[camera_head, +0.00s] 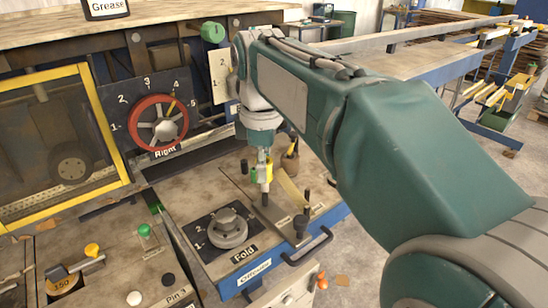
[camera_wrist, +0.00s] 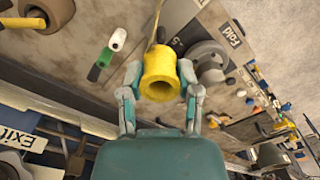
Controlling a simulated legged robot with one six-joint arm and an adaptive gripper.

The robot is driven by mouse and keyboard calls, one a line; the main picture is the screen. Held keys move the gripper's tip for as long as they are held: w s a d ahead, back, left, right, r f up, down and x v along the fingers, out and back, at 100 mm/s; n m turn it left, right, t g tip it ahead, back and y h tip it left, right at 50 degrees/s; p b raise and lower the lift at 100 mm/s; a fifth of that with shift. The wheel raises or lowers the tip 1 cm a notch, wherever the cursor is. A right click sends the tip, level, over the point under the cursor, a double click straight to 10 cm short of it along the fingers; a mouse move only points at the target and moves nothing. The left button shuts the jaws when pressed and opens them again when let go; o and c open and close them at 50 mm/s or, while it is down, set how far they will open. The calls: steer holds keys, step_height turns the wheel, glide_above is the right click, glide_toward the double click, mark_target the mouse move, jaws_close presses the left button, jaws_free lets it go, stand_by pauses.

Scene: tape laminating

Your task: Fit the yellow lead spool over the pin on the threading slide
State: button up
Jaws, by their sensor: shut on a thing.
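The yellow lead spool (camera_wrist: 160,78) sits between the two fingers of my gripper (camera_wrist: 160,88), its open bore facing the wrist camera. A grey slide plate (camera_head: 275,213), apparently the threading slide, lies below and beside the gripper. A dark upright post (camera_head: 301,224) stands near its front end. I cannot tell which post is the pin. The gap between spool and slide is unclear.
The grey Fold dial (camera_head: 228,229) is left of the slide. A tan strip (camera_head: 291,189) and a brown holder (camera_head: 290,160) are close to the gripper's right. A dark handle (camera_head: 307,246) borders the front. The red-rimmed Right dial (camera_head: 158,122) stands behind left.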

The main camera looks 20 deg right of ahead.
steer(key=shift+a+f, duration=0.2)
steer(key=shift+a, duration=0.3)
steer(key=shift+a+f, duration=0.2)
steer(key=shift+a, duration=0.25)
steer(key=shift+d+f, duration=0.35)
steer(key=shift+d, duration=0.3)
steer(key=shift+d+f, duration=0.15)
steer(key=shift+d, duration=0.3)
steer(key=shift+d+f, duration=0.35)
steer(key=shift+d, duration=0.05)
steer(key=shift+a+f, duration=0.55)
steer(key=shift+a, duration=0.35)
steer(key=shift+a+f, duration=0.15)
steer(key=shift+a, duration=0.05)
steer(key=shift+c, duration=0.4)
steer(key=shift+d+f, duration=0.1)
steer(key=shift+f, duration=0.15)
jaws_close()
steer(key=shift+d+f, duration=0.45)
steer(key=shift+d, duration=0.15)
steer(key=shift+a+f, duration=0.15)
